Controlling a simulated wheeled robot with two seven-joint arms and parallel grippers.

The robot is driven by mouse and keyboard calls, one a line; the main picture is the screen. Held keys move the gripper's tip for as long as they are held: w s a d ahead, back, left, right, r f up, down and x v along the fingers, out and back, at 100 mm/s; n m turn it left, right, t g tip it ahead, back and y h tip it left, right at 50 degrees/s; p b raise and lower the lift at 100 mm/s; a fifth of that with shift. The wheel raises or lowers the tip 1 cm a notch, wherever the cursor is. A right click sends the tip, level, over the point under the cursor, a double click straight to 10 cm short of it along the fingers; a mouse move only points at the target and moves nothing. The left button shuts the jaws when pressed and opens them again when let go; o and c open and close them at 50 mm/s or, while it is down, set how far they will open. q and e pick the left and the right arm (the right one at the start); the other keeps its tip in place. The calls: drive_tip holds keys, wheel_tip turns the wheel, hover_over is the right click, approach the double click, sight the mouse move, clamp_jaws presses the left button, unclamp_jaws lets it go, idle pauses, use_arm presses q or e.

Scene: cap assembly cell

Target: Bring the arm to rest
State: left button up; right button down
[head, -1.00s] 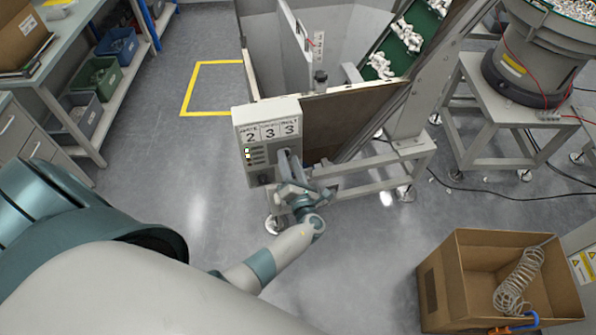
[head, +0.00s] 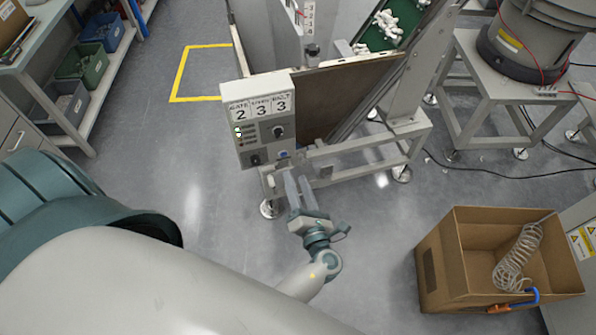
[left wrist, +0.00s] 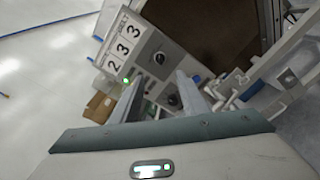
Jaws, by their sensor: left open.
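My left gripper (head: 296,190) is open and empty, just below and in front of the control box (head: 262,122) in the head view. The box is light grey, with a panel reading 2, 3, 3, a lit indicator at its left, a dark knob (head: 278,131) and a blue button near its lower right. In the left wrist view the two fingers (left wrist: 157,98) stand apart, with the box (left wrist: 145,55) beyond them and a green light lit. No object is between the fingers. My right gripper is not in view.
The box is fixed to a frame with a brown panel (head: 345,95) and a green conveyor (head: 385,28). A cardboard box (head: 440,262) with a coiled hose stands at lower right. A feeder stand (head: 490,80) is at upper right. Grey floor (head: 200,200) is clear at left.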

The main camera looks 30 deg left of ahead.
use_arm(q)
drive_tip(key=shift+s+d, duration=0.25)
drive_tip(key=shift+s, duration=0.05)
idle(0.5)
drive_tip(key=s+f+n+g+h+b, duration=0.1)
drive_tip(key=s+f+n+g+h, duration=0.25)
drive_tip(key=f, duration=0.85)
drive_tip(key=s+f+n+g+h+b, duration=0.15)
drive_tip(key=s+f+n, duration=0.25)
drive_tip(key=s+f, duration=0.55)
drive_tip(key=s+f+n+g+h, duration=0.2)
drive_tip(key=s+f+n+h, duration=0.15)
drive_tip(key=f, duration=1.05)
drive_tip(key=s+f+n+g+h, duration=0.1)
drive_tip(key=s+f+n, duration=0.3)
drive_tip(key=s+n, duration=0.3)
drive_tip(key=s+a+f+n+g+h+b, duration=0.1)
drive_tip(key=s+f+n+g+h, duration=0.1)
drive_tip(key=s+f+n, duration=0.3)
drive_tip(key=s+a+f+n+g+h+b, duration=0.1)
drive_tip(key=s+f+n, duration=0.4)
drive_tip(key=s+n, duration=0.5)
drive_tip(key=shift+s+f+n+g, duration=0.15)
drive_tip(key=shift+s+n+g, duration=0.2)
drive_tip(key=shift+s, duration=0.55)
idle(0.7)
